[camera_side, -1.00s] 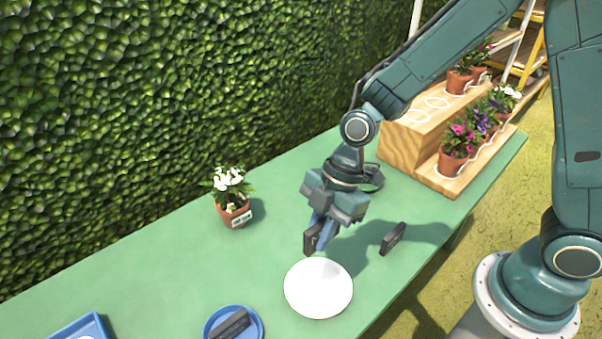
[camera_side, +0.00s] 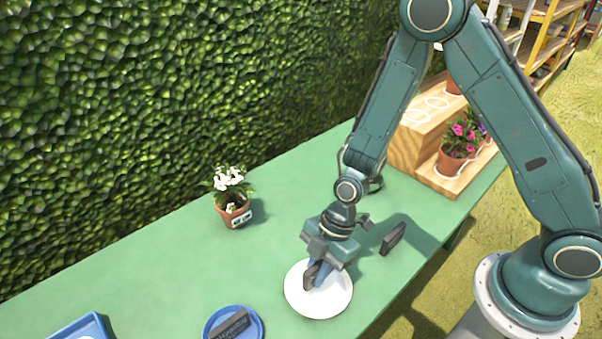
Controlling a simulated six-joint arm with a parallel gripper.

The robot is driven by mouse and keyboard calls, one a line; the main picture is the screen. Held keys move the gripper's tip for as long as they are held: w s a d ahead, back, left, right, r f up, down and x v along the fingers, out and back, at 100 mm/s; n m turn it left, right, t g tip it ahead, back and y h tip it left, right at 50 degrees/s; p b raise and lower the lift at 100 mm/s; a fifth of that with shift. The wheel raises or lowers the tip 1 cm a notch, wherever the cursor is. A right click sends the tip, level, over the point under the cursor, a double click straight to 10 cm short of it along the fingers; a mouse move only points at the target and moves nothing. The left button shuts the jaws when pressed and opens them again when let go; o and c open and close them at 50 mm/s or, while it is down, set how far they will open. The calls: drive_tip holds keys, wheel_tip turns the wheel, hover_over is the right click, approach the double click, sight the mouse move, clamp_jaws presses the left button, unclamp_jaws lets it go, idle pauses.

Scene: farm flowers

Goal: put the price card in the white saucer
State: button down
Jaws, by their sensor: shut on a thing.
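The white saucer (camera_side: 335,300) lies on the green table near its front edge. My gripper (camera_side: 319,272) points down over the back left part of the saucer. It is shut on a small dark price card (camera_side: 310,276), which is low over the saucer; I cannot tell whether it touches it. The fingers partly hide the card.
Another dark card (camera_side: 392,239) stands on the table to the right. A blue saucer (camera_side: 258,331) with a dark card (camera_side: 229,325) is at the front left. A potted white flower (camera_side: 233,208) stands behind. A wooden step stand (camera_side: 409,153) with flowerpots is at the back right.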

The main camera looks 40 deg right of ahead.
drive_tip(key=shift+f, duration=0.15)
drive_tip(key=shift+f, duration=1.8)
drive_tip(key=shift+f, duration=0.1)
drive_tip(key=c, duration=1.4)
unclamp_jaws()
drive_tip(key=shift+v, duration=6.1)
